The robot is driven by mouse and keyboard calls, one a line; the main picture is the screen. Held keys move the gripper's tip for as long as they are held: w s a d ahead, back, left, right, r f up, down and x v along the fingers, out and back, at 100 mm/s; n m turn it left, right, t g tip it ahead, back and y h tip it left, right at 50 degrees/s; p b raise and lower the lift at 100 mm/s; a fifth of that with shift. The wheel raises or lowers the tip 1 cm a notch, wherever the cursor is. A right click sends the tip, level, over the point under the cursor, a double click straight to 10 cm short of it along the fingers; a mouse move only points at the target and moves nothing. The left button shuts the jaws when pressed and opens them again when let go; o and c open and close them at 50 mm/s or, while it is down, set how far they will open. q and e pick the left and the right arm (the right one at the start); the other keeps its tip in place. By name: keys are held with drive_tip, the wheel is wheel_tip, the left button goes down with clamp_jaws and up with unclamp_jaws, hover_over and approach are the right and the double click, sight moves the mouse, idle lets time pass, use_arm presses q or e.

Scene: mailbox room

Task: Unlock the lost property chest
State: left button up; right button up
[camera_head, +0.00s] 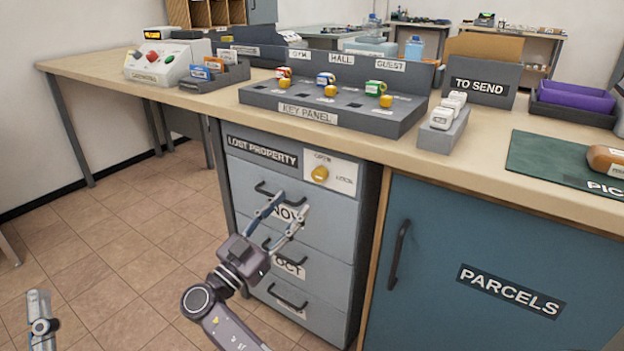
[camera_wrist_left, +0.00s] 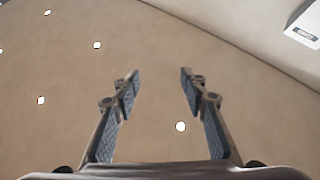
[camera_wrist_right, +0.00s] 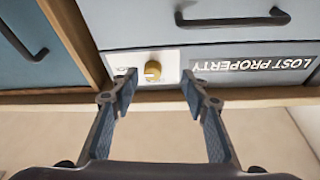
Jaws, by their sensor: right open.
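The lost property chest (camera_head: 290,215) is a grey stack of drawers under the counter, with a dark "LOST PROPERTY" label (camera_head: 262,151) on top. Beside the label, a yellow knob (camera_head: 320,174) sits on a white plate with marks that seem to read "OPEN" above and "LOCK" at right. I cannot tell where the knob points. My right gripper (camera_head: 291,203) is open and empty before the upper drawer. In the right wrist view the knob (camera_wrist_right: 152,70) appears between its fingertips, apart from them. My left gripper (camera_wrist_left: 158,74) is open and empty; it shows partly at the head view's lower left.
A key panel (camera_head: 330,102) with several coloured-tag keys stands on the counter (camera_head: 180,105) above. Drawer handles (camera_head: 268,198) stick out of the chest. A blue "PARCELS" cabinet (camera_head: 480,260) stands at right. The tiled floor (camera_head: 120,240) at left is clear.

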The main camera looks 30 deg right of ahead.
sight(316, 179)
drive_tip(key=shift+m+g+h, duration=0.4)
drive_tip(key=shift+m+g, duration=0.3)
drive_tip(key=x, duration=0.5)
drive_tip(key=s+r+x, duration=0.1)
drive_tip(key=x, duration=0.1)
drive_tip(key=shift+w+d+r, duration=0.1)
drive_tip(key=shift+d+r, duration=0.05)
drive_tip(key=shift+d, duration=0.1)
use_arm(q)
drive_tip(key=shift+w+f+g, duration=0.7)
drive_tip(key=shift+w+f, duration=0.1)
drive_tip(key=shift+f, duration=0.1)
use_arm(e)
clamp_jaws()
